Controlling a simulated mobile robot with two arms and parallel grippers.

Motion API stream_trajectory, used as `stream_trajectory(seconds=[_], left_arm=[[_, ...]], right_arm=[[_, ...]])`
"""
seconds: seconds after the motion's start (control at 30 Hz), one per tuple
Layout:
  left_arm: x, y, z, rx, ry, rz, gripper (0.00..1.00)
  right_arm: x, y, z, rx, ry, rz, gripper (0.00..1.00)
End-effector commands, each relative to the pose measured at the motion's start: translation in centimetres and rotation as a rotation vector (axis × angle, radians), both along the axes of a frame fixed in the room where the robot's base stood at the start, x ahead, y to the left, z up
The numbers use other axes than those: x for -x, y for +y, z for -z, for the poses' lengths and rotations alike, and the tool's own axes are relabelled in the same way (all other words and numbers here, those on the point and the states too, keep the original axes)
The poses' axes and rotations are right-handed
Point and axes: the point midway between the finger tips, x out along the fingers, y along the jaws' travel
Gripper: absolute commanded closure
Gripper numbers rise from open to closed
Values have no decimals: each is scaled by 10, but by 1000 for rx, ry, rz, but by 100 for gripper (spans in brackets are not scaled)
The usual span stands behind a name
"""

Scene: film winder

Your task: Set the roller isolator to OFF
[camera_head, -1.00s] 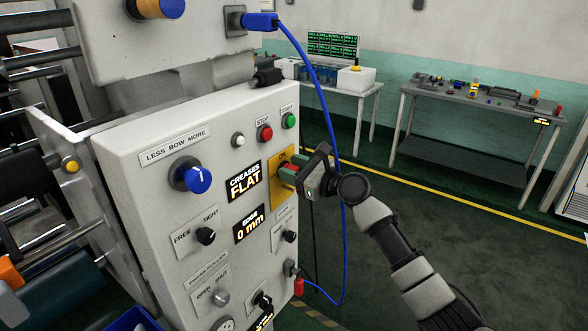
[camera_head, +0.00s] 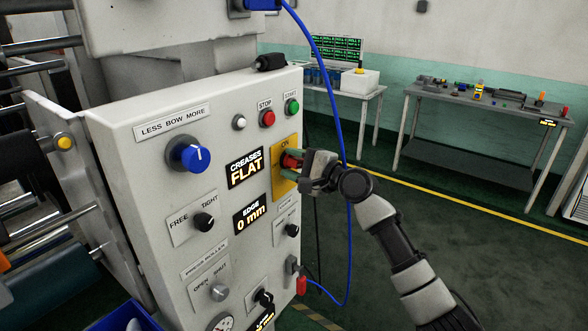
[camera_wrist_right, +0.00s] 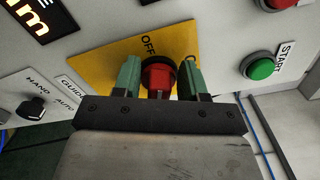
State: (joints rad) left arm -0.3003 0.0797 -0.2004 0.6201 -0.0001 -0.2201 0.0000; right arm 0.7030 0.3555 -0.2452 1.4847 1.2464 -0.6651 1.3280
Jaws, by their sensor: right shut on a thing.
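The roller isolator is a red rotary knob (camera_head: 290,160) on a yellow plate (camera_head: 284,183) at the right edge of the grey control panel. "ON" shows at the plate's top in the head view. In the wrist view the red knob (camera_wrist_right: 159,76) sits on the yellow plate (camera_wrist_right: 97,58), with "OFF" printed beside it. My right gripper (camera_head: 297,166) is shut on the knob, with a green-padded finger on either side of it in the wrist view (camera_wrist_right: 160,80). The fingers partly hide the knob, and its exact pointer position cannot be told. My left gripper is not in view.
The red stop button (camera_head: 267,118) and green start button (camera_head: 292,106) sit just above the plate. A guide selector (camera_head: 292,230) is below. A blue cable (camera_head: 333,100) hangs behind my right gripper. Two tables stand at the back, with open floor before them.

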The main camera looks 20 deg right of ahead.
Motion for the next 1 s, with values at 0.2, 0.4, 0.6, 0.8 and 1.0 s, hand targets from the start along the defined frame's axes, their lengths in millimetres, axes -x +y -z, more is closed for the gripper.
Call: stream_trajectory(seconds=[0.2,0.4,0.6,0.8,1.0], left_arm=[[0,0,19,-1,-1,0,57],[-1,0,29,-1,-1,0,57],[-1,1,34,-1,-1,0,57],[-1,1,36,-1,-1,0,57],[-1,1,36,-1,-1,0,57]], right_arm=[[1,1,7,141,-109,0,81],[1,1,9,236,-182,-1,81],[1,1,9,294,-225,-1,81],[1,1,9,318,-243,-1,81],[1,1,9,322,-246,-3,81]])
